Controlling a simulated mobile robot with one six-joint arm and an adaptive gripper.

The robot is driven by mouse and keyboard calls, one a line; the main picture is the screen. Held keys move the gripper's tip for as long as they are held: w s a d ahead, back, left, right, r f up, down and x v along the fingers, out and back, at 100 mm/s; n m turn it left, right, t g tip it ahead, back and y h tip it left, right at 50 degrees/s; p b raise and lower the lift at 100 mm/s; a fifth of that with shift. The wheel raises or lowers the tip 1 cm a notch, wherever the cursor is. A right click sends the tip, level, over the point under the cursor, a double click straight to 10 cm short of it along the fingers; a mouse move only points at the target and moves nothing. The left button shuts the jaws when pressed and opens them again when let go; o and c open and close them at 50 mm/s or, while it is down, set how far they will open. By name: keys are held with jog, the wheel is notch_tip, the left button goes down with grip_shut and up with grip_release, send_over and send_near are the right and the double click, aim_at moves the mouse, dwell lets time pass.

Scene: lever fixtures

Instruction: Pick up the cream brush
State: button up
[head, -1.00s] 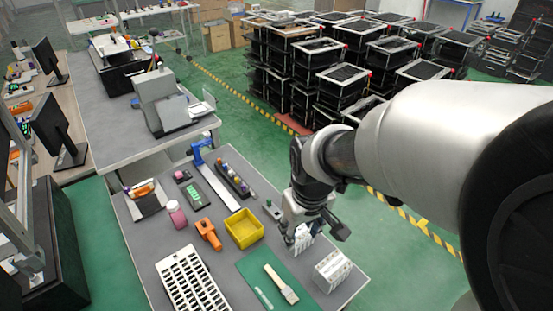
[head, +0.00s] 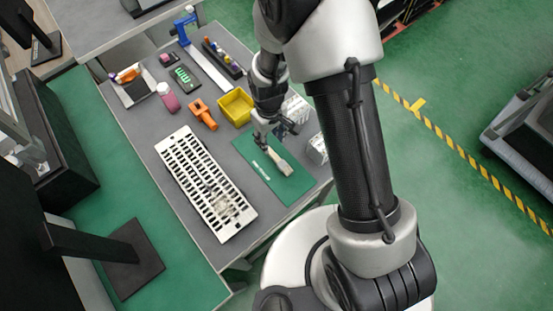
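The cream brush (head: 281,163) is over the green mat (head: 262,176) near the table's right edge in the head view. Its wide end points toward the lower right. My gripper (head: 264,141) points down at the brush's upper-left, handle end and covers part of it. Whether the fingers touch or enclose the handle is too small to tell, and so is their opening.
A yellow bin (head: 236,106) and an orange tool (head: 203,114) are left of my gripper. A white slotted rack (head: 205,184) lies left of the mat. White blocks (head: 317,148) stand close to the right, partly hidden by my arm.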

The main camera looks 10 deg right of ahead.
aim_at(271, 152)
notch_tip(271, 152, down, 8)
jog(key=b, duration=0.3)
jog(key=shift+s, duration=0.1)
jog(key=shift+c, duration=0.5)
grip_shut()
jog(key=shift+r, duration=0.15)
notch_tip(271, 152, up, 19)
jog(key=p, duration=0.6)
jog(key=w+d+r+m, duration=0.1)
jog(key=d+r+m, duration=0.3)
jog(key=d, duration=0.7)
jog(key=m, duration=0.2)
jog(key=shift+w+d+r+m, duration=0.15)
jog(key=shift+w+d+m, duration=0.15)
jog(key=shift+m, duration=0.1)
jog(key=shift+a, duration=0.1)
